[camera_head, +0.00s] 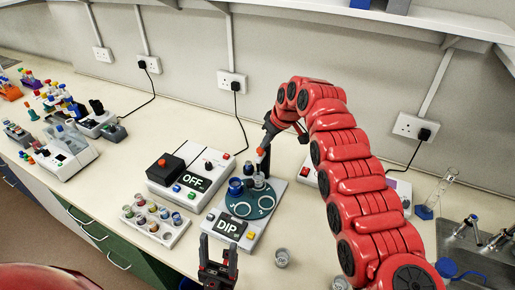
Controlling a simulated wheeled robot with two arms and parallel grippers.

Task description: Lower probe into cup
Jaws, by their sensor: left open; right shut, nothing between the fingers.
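The machine with the "DIP" display (228,228) stands mid-bench, with a round blue-green plate (266,204). On the plate are a small clear cup (259,181) and dark blue capped items (235,187). A dark upright post with a red top (260,152) rises behind the cup; I cannot tell where the probe's tip is. My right gripper (266,143) is shut and empty, just above or beside the red top; whether they touch is unclear. My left gripper (218,258) is open and empty, in front of the "DIP" display, fingers pointing away.
A machine reading "OFF" (194,180) stands left of the plate. A white rack of small cups (155,220) is in front of it. A loose cup (282,258) stands right of my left gripper. A sink (472,255) is at the right. My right arm hides part of the bench.

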